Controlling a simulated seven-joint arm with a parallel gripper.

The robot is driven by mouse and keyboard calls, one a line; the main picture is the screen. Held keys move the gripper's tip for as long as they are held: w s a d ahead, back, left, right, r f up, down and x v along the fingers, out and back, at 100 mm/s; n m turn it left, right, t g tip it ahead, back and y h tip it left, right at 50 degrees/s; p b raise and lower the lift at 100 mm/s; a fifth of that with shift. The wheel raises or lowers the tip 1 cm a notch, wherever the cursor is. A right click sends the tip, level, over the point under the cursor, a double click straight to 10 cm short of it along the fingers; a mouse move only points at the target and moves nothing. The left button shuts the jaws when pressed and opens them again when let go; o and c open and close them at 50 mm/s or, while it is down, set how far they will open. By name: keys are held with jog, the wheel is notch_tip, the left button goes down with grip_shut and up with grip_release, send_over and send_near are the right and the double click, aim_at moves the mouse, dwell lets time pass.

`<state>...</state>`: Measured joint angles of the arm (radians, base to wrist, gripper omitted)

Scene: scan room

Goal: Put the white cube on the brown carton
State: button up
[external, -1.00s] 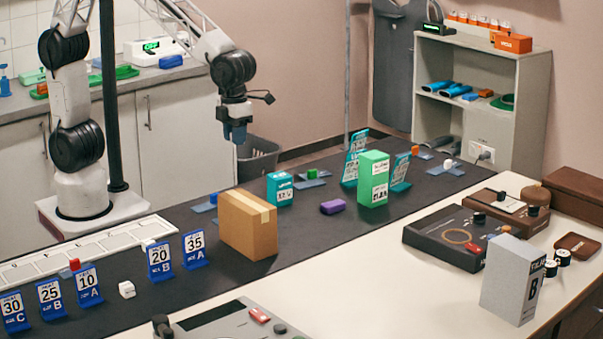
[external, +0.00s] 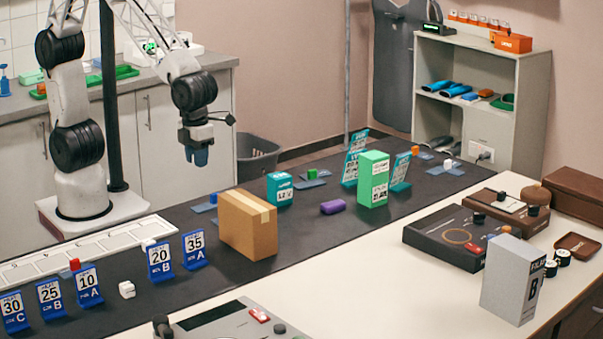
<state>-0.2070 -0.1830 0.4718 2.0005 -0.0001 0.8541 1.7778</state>
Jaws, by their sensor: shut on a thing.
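A white cube (external: 127,289) lies on the dark mat at the front left, between the number signs. Another small white block (external: 148,244) shows behind the "20 B" sign, and a third white cube (external: 447,163) sits on a blue plate at the far right. The brown carton (external: 248,224) stands upright in the middle of the mat, with nothing on its top. My gripper (external: 198,158) points down with blue fingers, in the air behind and left of the carton. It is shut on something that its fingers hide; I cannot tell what.
Blue number signs (external: 160,259) stand left of the carton. A teal box (external: 279,189), a purple block (external: 332,207) and a tall green box (external: 373,179) stand to its right. Small coloured cubes sit on blue plates. The mat in front of the carton is clear.

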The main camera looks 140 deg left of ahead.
jog(key=shift+f, duration=0.2)
jog(key=shift+w, duration=0.1)
send_over(244, 202)
jog(key=shift+f, duration=0.75)
dwell(0.4)
jog(key=shift+f, duration=1.75)
jog(key=shift+f, duration=0.15)
jog(key=o, duration=0.9)
